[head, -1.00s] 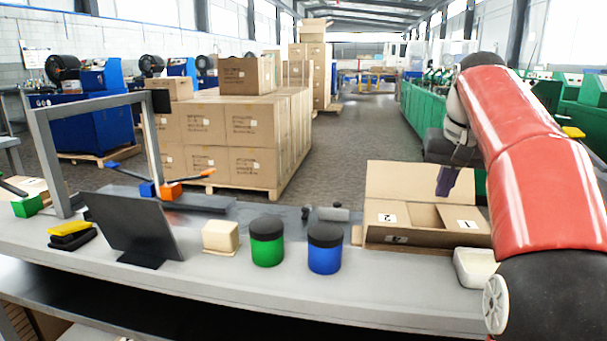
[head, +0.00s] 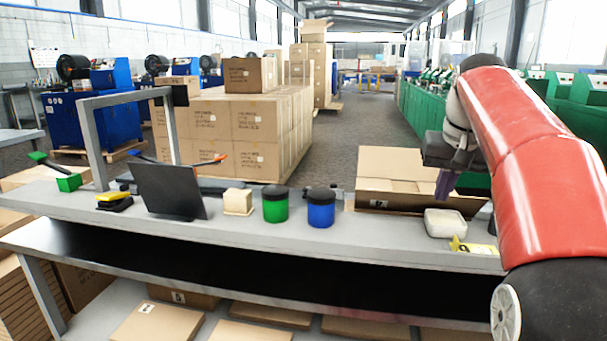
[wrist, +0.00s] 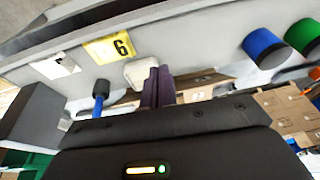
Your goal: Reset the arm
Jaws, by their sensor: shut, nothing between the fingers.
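My gripper (head: 445,184) is at the right in the head view, at the end of my red and black arm, in front of the cardboard box's right part. Its purple fingers also show in the wrist view (wrist: 158,85), pressed together with nothing between them. The fingers look raised above the bench, apart from the things on it. A white dish (head: 445,224) sits on the bench (head: 270,238) just below the gripper.
An open cardboard box (head: 385,197) stands at the bench's back right. A blue jar (head: 321,210), a green jar (head: 275,208), a cream block (head: 238,201) and a dark screen (head: 168,190) line the bench. A yellow tag (head: 472,248) is at its front edge.

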